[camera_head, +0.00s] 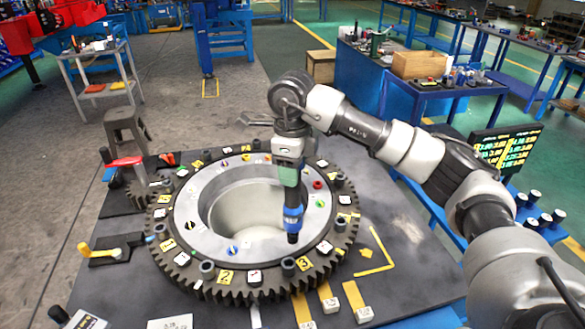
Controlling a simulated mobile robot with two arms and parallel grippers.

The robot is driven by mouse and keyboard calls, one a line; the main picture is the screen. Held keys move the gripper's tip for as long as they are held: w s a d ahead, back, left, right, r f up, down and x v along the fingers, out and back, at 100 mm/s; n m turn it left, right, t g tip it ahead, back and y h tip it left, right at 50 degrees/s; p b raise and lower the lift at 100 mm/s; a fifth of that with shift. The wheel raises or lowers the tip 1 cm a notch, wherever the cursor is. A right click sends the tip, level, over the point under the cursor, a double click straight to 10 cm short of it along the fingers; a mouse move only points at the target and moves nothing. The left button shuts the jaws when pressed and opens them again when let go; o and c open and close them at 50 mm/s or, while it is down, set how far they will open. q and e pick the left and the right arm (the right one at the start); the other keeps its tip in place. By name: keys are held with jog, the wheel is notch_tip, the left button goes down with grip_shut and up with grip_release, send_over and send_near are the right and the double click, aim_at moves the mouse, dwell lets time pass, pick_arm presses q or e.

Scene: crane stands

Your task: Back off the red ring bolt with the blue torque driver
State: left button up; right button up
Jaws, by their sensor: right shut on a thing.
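The red ring bolt (318,184) sits on the right part of the light inner ring of the large toothed gear. My right gripper (288,160) is above the ring, shut on the blue torque driver (293,216). The driver hangs nearly upright, with a blue band low down and a dark tip. In the picture its tip is left of and nearer than the red bolt, apart from it; whether the tip touches the ring cannot be told. My left gripper is not in view.
The toothed gear ring (175,262) lies on a dark table (425,265), with several coloured bolts and numbered tags around it. A yellow-handled tool (100,251) lies at left, near a red-handled tool (124,161). A lit display (495,148) stands at right. The table's right front is fairly clear.

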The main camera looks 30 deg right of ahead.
dwell(0.9)
jog(key=shift+w+r+p, duration=0.2)
jog(key=shift+r+p, duration=0.35)
jog(key=shift+r, duration=0.25)
jog(key=shift+s+r+p, duration=0.15)
jog(key=shift+r+p, duration=0.3)
jog(key=shift+r, duration=0.45)
jog(key=shift+r+p, duration=0.65)
jog(key=shift+r, duration=0.4)
jog(key=shift+f, duration=0.15)
